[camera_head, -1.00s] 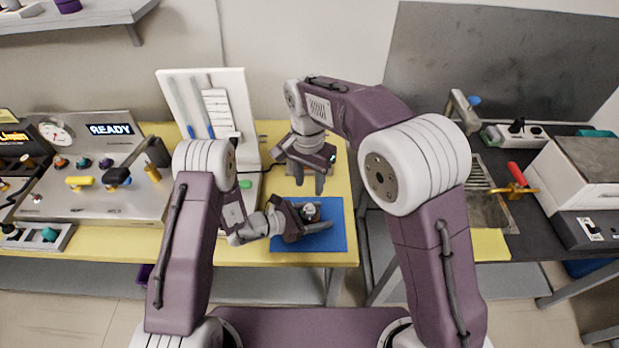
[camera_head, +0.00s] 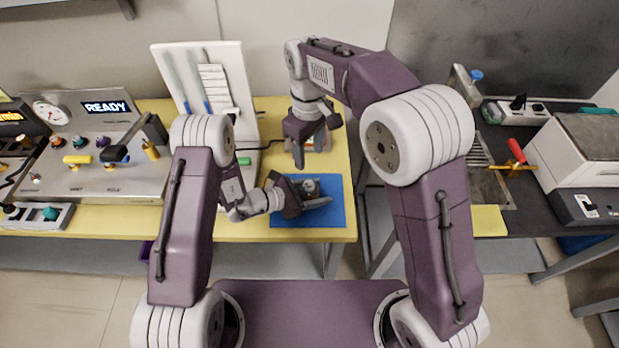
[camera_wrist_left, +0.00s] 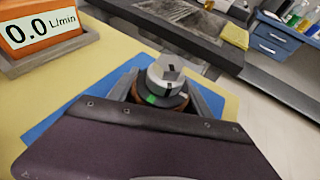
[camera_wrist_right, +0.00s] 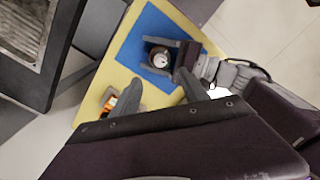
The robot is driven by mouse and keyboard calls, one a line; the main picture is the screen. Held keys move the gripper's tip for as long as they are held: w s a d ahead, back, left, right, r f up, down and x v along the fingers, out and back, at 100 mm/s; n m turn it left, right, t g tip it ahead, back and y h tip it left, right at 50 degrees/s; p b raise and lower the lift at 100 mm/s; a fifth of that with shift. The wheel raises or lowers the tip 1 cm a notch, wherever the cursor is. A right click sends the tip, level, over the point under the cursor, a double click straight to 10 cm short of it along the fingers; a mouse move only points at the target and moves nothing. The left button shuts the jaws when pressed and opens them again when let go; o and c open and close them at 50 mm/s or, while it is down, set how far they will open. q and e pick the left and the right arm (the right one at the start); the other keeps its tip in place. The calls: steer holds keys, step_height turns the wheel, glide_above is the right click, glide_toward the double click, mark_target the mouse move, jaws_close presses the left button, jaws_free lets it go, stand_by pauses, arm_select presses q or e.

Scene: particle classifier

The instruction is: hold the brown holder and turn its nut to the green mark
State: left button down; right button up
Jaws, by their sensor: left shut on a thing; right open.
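The brown holder (camera_wrist_left: 136,96) stands upright on the blue mat, its grey nut (camera_wrist_left: 167,75) on top. A green mark (camera_wrist_left: 152,99) shows on the holder's near side; a dark mark on the nut lies to its right. The holder also shows in the head view (camera_head: 309,187) and the right wrist view (camera_wrist_right: 160,58). My left gripper (camera_head: 312,194) is shut around the holder's sides, one finger on each side. My right gripper (camera_head: 314,146) is open and empty, behind and above the holder. Its spread fingers (camera_wrist_right: 163,91) are apart from the nut.
The blue mat (camera_head: 335,215) lies on the yellow table (camera_head: 255,228). A flow display (camera_wrist_left: 40,27) reading 0.0 L/min stands behind the mat, close below my right gripper. A white panel (camera_head: 240,70) stands at the back left. A dark bench (camera_head: 545,205) is at the right.

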mark_target(309, 183)
step_height(309, 183, down, 12)
steer(key=n, duration=0.9)
jaws_close()
